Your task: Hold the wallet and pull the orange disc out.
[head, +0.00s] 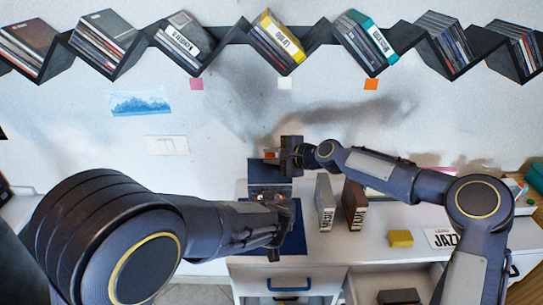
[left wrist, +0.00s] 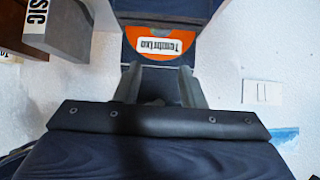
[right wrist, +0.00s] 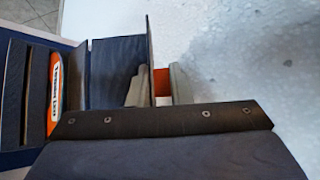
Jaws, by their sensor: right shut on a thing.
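The wallet (head: 268,170) is dark blue and stands open on the counter, one panel upright. The orange disc (left wrist: 160,42) with a white label sits in it; only part shows, the rest hidden by dark blue wallet material. It also shows at the left in the right wrist view (right wrist: 55,92). My right gripper (right wrist: 157,85) is shut on the edge of the wallet's upright panel; a small orange patch shows beside the panel between the fingers. My left gripper (left wrist: 158,88) is open, its fingers apart in front of the orange disc, with nothing clearly held.
A dark blue mat (head: 292,240) lies under my left gripper. A grey case (head: 325,205) and a brown case (head: 354,207) stand right of the wallet. A yellow block (head: 400,238) and a JAZZ card (head: 440,238) lie farther right. Zigzag disc shelves (head: 222,36) hang above.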

